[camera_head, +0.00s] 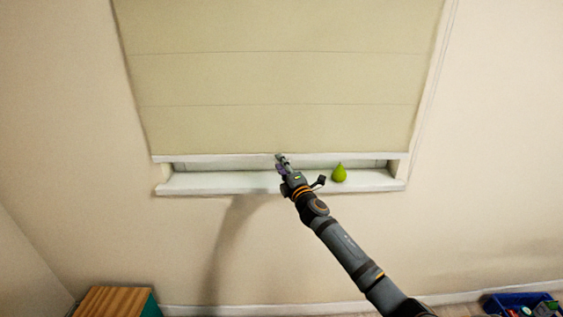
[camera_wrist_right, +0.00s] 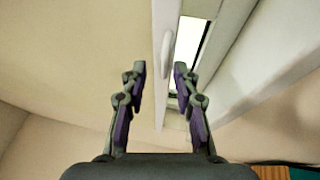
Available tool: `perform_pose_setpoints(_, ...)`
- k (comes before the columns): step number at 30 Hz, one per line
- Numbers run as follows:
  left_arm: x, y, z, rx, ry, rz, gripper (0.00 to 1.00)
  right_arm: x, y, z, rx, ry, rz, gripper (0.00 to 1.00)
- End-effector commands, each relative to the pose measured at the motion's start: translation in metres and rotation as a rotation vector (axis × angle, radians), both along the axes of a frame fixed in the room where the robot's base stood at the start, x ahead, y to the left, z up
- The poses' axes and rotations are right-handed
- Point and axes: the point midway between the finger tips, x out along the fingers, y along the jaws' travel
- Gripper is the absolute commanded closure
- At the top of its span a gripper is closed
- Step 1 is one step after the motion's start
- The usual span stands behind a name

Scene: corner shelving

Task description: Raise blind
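The beige blind (camera_head: 280,80) hangs low over the window, with a white bottom rail (camera_head: 220,158) a little above the sill. A narrow gap shows under the rail. My right gripper (camera_head: 281,161) is at the middle of the rail. In the right wrist view the gripper (camera_wrist_right: 160,75) is open, with its two fingers apart. The white rail (camera_wrist_right: 158,105) and a small rounded tab (camera_wrist_right: 167,55) on it show between the fingers. I cannot tell whether the fingers touch it. My left gripper is not in view.
A wooden-topped box (camera_head: 108,302) is at the lower left. A blue crate (camera_head: 500,303) with items is at the lower right. The wall around the window is clear.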

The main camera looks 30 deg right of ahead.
Motion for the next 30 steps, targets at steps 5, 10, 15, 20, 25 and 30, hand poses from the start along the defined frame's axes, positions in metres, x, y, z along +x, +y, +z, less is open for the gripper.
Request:
perform_pose_setpoints(5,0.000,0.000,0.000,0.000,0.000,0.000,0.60,0.000,0.000,-0.001,0.000,0.001,0.000,0.70)
perform_pose_setpoints(10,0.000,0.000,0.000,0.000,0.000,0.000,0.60,0.000,0.000,-0.001,0.000,0.001,0.000,0.88)
perform_pose_setpoints(15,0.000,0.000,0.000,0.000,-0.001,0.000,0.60,0.000,0.000,-0.001,0.000,0.001,0.000,1.00)
perform_pose_setpoints(20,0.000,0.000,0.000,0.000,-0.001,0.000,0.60,0.000,0.000,-0.001,0.000,0.000,0.000,1.00)
perform_pose_setpoints(25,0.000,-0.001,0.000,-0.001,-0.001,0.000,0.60,0.000,0.000,0.000,0.000,0.000,0.000,1.00)
perform_pose_setpoints(30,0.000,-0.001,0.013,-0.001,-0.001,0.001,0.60,0.000,0.000,0.014,0.000,-0.001,0.000,1.00)
